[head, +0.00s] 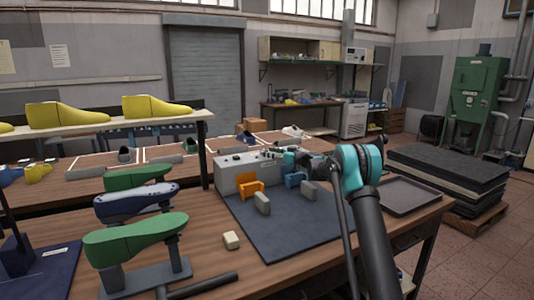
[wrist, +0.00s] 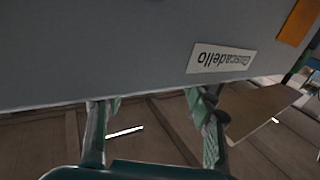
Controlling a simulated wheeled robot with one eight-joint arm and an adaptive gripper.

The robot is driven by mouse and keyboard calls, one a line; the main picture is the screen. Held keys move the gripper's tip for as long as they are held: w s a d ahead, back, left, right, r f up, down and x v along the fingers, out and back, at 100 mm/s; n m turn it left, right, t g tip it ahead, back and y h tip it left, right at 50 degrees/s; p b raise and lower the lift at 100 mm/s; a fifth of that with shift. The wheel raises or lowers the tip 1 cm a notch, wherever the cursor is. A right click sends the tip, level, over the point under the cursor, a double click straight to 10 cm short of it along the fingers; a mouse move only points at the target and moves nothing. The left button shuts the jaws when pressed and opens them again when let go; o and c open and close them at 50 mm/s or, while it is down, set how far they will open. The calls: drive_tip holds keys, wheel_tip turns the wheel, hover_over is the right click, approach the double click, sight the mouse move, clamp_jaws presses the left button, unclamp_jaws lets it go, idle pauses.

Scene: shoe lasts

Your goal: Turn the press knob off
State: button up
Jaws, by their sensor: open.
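The grey press box (head: 232,178) stands at the back of a dark mat on the workbench, with small dark knobs and fittings along its top. I cannot tell which of these is the press knob. My gripper (head: 291,158) is at the right end of the box, partly hidden by my arm. In the wrist view my gripper (wrist: 152,118) has its two fingers well apart with nothing between them. A grey panel (wrist: 110,50) with a white label (wrist: 221,59), upside down, fills the upper part of that view. No knob shows there.
An orange bracket (head: 250,188), a blue bracket (head: 296,179) and grey blocks (head: 262,204) stand on the dark mat (head: 290,235) before the box. Green lasts (head: 135,238) on stands are at left. A tray (head: 405,196) lies at right. The mat's front is clear.

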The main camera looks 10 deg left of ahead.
drive_tip(key=v, duration=1)
drive_tip(key=shift+s+d, duration=0.1)
